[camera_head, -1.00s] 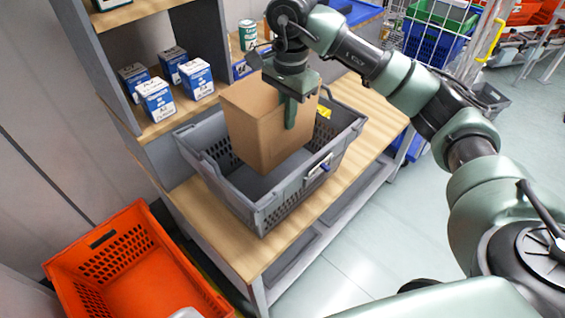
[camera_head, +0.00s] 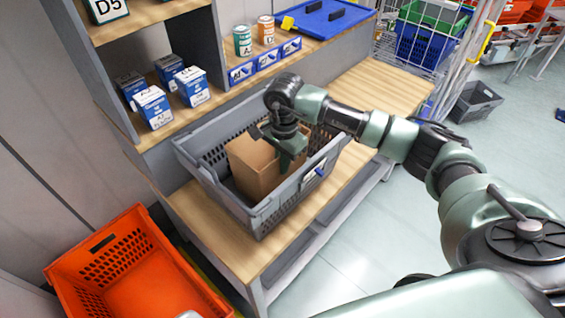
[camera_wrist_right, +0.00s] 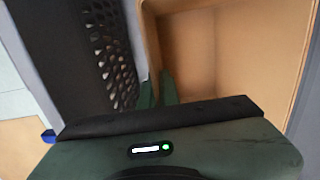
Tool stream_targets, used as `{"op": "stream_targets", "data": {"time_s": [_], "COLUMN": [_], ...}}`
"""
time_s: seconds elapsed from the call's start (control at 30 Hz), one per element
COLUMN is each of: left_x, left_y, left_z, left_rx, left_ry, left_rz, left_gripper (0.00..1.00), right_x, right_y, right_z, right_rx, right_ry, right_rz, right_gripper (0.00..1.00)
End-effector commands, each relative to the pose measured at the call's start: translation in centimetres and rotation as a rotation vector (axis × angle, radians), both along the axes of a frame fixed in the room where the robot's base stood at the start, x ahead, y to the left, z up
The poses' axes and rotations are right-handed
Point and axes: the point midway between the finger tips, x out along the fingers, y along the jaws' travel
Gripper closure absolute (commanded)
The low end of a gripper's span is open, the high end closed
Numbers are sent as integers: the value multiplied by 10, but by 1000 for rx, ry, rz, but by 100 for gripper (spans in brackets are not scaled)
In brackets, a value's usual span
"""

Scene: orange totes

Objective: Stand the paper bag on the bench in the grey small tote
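The brown paper bag (camera_head: 255,167) is upright inside the grey small tote (camera_head: 262,215) on the wooden bench. Its lower part is hidden by the tote's near wall, so I cannot tell if it touches the tote floor. My right gripper (camera_head: 287,160) is at the bag's right side, with its fingers closed on the bag's wall. In the right wrist view the fingers (camera_wrist_right: 157,90) pinch the rim of the open-topped bag (camera_wrist_right: 235,50), which looks empty. My left gripper is not in view.
An orange tote (camera_head: 130,265) stands low at the front left. Blue-and-white boxes (camera_head: 152,105) sit on the shelf at left. The bench (camera_head: 385,88) is clear to the right of the grey tote.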

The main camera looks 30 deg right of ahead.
Motion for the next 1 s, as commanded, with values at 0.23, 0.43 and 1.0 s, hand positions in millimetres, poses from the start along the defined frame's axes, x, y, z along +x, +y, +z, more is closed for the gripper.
{"op": "stream_targets", "data": {"time_s": [0.23,0.43,1.0], "left_x": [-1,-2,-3], "left_y": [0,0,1], "left_z": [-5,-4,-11], "left_rx": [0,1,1], "left_ry": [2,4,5], "left_rz": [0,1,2], "left_gripper": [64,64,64], "right_x": [0,0,0], "right_y": [0,0,-1], "right_z": [-4,-3,48], "right_rx": [0,0,0], "right_ry": [0,0,-5], "right_rz": [0,-1,0], "right_gripper": [100,76,76]}}
